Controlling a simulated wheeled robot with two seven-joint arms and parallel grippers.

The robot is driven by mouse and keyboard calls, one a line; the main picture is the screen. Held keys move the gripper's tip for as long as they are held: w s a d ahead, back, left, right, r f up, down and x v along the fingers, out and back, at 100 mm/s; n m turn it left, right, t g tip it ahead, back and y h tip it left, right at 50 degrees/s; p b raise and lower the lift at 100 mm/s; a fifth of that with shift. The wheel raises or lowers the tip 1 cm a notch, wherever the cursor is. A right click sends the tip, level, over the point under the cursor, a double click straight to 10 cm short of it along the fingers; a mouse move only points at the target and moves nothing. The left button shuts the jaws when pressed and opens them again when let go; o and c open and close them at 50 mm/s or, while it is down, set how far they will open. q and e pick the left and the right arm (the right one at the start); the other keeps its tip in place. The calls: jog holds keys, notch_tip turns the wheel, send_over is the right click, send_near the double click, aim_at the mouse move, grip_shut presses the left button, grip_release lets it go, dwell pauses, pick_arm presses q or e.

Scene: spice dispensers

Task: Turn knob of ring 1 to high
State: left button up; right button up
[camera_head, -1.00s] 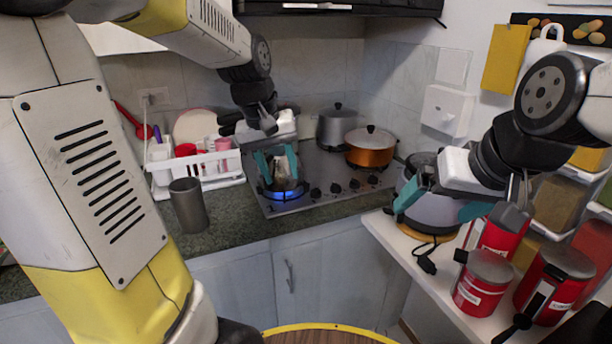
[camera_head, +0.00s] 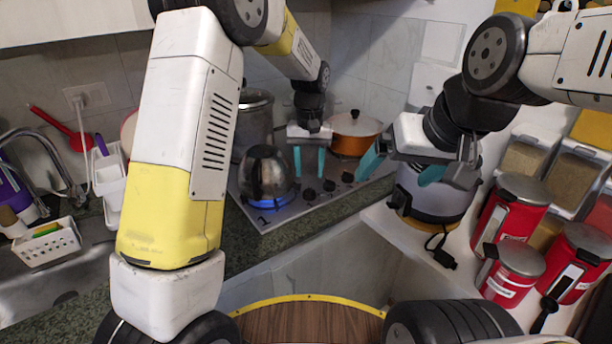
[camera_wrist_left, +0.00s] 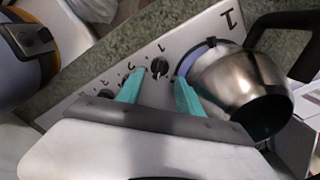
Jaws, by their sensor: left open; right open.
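The stove (camera_head: 262,217) has a row of dark knobs along its front edge. The nearest knob (camera_head: 308,195) is closest to the kettle; it also shows in the left wrist view (camera_wrist_left: 159,67), beside a small "1" label. My left gripper (camera_head: 309,165) is open, its teal fingers pointing down over the knobs. In the left wrist view its fingertips (camera_wrist_left: 159,78) appear on either side of that knob; contact cannot be told. A metal kettle (camera_head: 266,172) sits on the near burner, over a blue flame. My right gripper (camera_head: 402,168) is open and empty, right of the stove.
An orange pot (camera_head: 354,133) and a grey pot (camera_head: 253,118) stand at the back of the stove. A cooker (camera_head: 433,196) and red canisters (camera_head: 517,270) stand on the white shelf at right. The kettle is close beside my left gripper.

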aim_at(309, 190)
pick_arm(q)
notch_tip(309, 190, down, 7)
jog(key=shift+f, duration=0.1)
dwell(0.3)
grip_shut()
jog(key=shift+m, duration=0.7)
grip_release()
